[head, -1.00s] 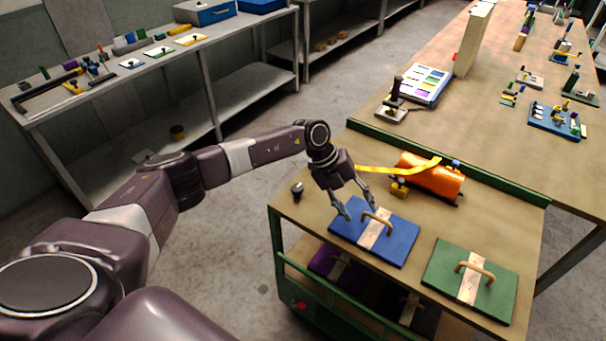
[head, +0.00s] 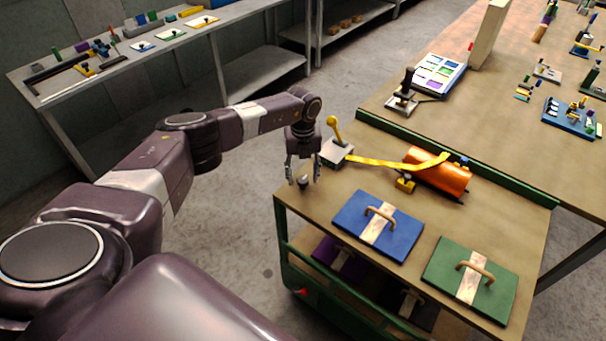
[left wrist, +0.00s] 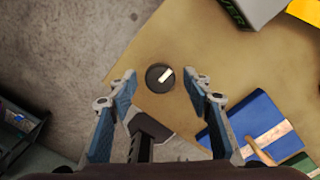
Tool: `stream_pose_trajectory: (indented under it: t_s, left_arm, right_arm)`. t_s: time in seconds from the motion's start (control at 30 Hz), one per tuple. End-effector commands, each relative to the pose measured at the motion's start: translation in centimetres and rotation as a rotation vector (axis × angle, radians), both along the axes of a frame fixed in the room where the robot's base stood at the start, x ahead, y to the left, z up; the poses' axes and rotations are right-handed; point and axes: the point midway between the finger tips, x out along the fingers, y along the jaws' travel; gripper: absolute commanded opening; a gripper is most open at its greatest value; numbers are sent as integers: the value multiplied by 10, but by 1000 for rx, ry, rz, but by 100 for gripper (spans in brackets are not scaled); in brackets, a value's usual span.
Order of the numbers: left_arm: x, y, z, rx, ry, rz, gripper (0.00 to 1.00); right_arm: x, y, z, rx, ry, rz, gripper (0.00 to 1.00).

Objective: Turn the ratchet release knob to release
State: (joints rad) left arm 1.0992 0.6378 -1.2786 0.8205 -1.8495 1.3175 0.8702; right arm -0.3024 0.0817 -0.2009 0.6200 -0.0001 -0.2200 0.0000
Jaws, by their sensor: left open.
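The release knob (head: 303,183) is a small dark round knob near the cart's left corner. In the left wrist view the knob (left wrist: 160,77) shows a white pointer mark slanting to the upper right. My left gripper (head: 303,172) is open above it, pointing down. In the left wrist view its fingertips (left wrist: 166,88) lie to either side of the knob, apart from it. A grey box with a yellow lever (head: 335,147) stands behind the gripper, joined by a yellow strap (head: 380,162) to an orange roll (head: 437,174). My right gripper is not in view.
A blue plate with a handle (head: 365,238) and a green plate with a handle (head: 497,286) lie on the cart top (head: 330,212). Dark and purple plates sit on the shelf below. A long workbench (head: 450,118) adjoins behind.

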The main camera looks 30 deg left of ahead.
Motion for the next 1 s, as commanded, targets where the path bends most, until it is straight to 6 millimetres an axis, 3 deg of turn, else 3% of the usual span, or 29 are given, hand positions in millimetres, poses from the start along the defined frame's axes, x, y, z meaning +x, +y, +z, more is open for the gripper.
stream_pose_trajectory:
  t_s: [0.3, 0.67, 1.0]
  left_arm:
    - [0, 0, -3, 0, 0, 0, 44]
    - [0, 0, -3, -1, -1, 0, 5]
    - [0, 0, -4, -1, -2, -50, 4]
  right_arm:
    - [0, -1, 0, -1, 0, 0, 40]
    - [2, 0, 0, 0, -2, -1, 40]
    - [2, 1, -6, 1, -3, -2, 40]
